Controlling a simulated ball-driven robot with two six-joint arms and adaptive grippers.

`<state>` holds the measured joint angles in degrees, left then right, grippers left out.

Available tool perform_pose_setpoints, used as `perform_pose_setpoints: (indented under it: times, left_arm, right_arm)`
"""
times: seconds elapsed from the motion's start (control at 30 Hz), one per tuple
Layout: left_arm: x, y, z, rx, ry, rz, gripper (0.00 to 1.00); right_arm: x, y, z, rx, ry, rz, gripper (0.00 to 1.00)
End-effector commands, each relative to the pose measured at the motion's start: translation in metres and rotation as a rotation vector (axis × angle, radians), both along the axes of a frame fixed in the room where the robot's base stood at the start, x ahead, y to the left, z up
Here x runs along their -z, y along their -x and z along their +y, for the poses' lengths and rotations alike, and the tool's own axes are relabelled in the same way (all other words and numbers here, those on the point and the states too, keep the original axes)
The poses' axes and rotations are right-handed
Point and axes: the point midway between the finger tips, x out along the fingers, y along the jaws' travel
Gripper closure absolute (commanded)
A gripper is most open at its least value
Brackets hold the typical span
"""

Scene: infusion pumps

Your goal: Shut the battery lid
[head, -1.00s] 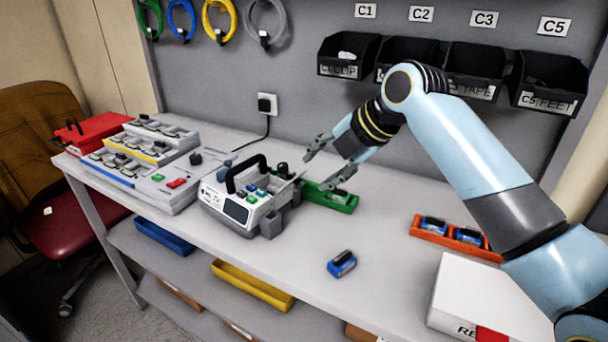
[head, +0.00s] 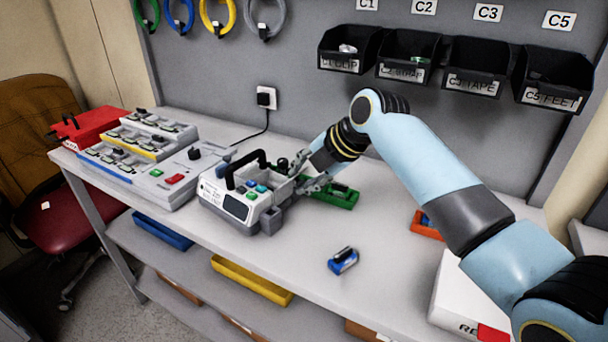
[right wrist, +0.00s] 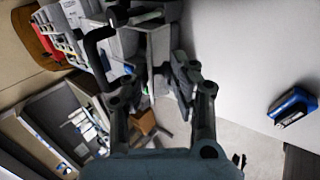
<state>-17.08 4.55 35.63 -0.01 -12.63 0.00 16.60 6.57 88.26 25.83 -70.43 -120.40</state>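The white infusion pump (head: 245,200) stands on the bench with its black handle up. A pale flat panel, which looks like the battery lid (right wrist: 160,62), stands out at the pump's right side. My right gripper (head: 303,178) is at that side of the pump. In the right wrist view its fingers (right wrist: 152,85) are spread, with the panel between them or just beyond them. I cannot tell whether a finger touches it. The battery bay inside is hidden. My left gripper is not in view.
A loose blue battery (head: 343,262) lies on the bench in front. A green tray (head: 333,196) is just right of the gripper. An orange tray (head: 425,228) is partly behind my arm, near a white box (head: 455,300). A charging station (head: 150,175) stands left.

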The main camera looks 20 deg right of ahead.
Motion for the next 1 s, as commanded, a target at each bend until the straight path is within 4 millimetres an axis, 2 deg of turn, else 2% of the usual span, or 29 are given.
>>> perform_pose_setpoints:
  times: [0.67, 1.0]
  left_arm:
    - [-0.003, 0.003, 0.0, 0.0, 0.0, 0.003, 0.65]
    - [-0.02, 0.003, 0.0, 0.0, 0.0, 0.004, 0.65]
  right_arm:
    - [-0.001, -0.001, 0.0, 0.001, 0.009, 0.014, 1.0]
    - [-0.009, -0.005, 0.003, 0.0, 0.048, 0.088, 1.0]
